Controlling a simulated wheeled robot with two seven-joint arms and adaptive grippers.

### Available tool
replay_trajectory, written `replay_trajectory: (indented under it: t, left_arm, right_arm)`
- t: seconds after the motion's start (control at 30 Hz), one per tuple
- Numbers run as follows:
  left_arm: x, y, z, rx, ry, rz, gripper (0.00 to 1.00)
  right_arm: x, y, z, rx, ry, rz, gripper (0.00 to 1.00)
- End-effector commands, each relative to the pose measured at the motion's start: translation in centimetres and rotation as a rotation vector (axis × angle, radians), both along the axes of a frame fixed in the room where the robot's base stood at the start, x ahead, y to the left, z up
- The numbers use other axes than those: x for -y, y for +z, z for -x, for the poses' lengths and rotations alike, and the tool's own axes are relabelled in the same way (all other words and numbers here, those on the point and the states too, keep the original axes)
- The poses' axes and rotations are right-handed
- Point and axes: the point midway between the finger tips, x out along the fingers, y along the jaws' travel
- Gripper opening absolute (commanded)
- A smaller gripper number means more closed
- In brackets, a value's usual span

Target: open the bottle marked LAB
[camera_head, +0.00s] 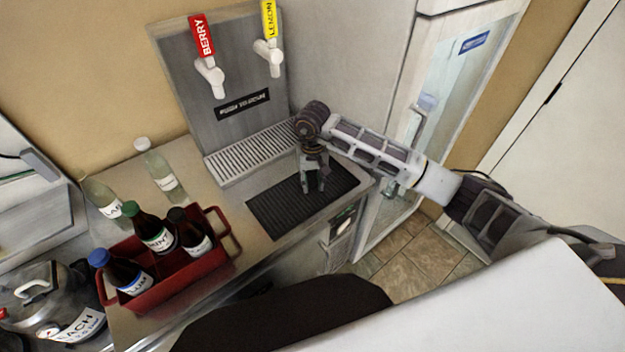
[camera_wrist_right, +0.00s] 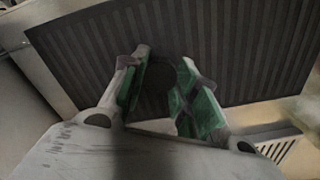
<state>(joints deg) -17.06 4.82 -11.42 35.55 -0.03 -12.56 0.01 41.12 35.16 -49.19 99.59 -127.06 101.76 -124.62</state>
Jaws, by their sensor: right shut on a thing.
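A clear bottle (camera_head: 100,196) with a white label that seems to read LAB stands at the back left of the counter, partly behind the red crate. I make out no cap on its top, but it is small and unclear. My right gripper (camera_head: 313,188) is over the black ribbed mat (camera_head: 268,214), far to the right of that bottle. In the right wrist view its green-padded fingers (camera_wrist_right: 160,92) are shut on a small dark round thing (camera_wrist_right: 154,76), perhaps a cap. It is hard to separate from the mat. My left gripper is out of view.
A red crate (camera_head: 187,281) holds brown bottles with green, black and blue caps. A clear white-capped bottle (camera_head: 165,178) stands behind it. A dispenser (camera_head: 235,128) with BERRY and LEMON taps stands at the back.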

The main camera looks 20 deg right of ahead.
Motion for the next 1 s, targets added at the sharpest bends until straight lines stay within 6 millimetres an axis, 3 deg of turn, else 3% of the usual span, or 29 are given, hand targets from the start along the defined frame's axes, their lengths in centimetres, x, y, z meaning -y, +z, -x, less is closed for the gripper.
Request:
replay_trajectory:
  t: [0.5, 0.53, 0.7, 1.0]
  left_arm:
    - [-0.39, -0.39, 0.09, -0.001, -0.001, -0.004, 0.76]
    - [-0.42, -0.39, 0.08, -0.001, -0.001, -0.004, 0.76]
    - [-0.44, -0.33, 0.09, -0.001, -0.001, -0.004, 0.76]
    - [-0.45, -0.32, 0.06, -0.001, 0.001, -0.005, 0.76]
  right_arm:
    - [0.01, -0.33, -0.02, 0.001, 0.000, 0.001, 0.01]
    - [0.01, -0.33, -0.02, 0.001, 0.000, 0.001, 0.31]
    - [0.01, -0.28, -0.01, 0.001, 0.000, 0.000, 0.51]
    - [0.00, -0.27, -0.01, 0.001, 0.000, 0.000, 0.51]
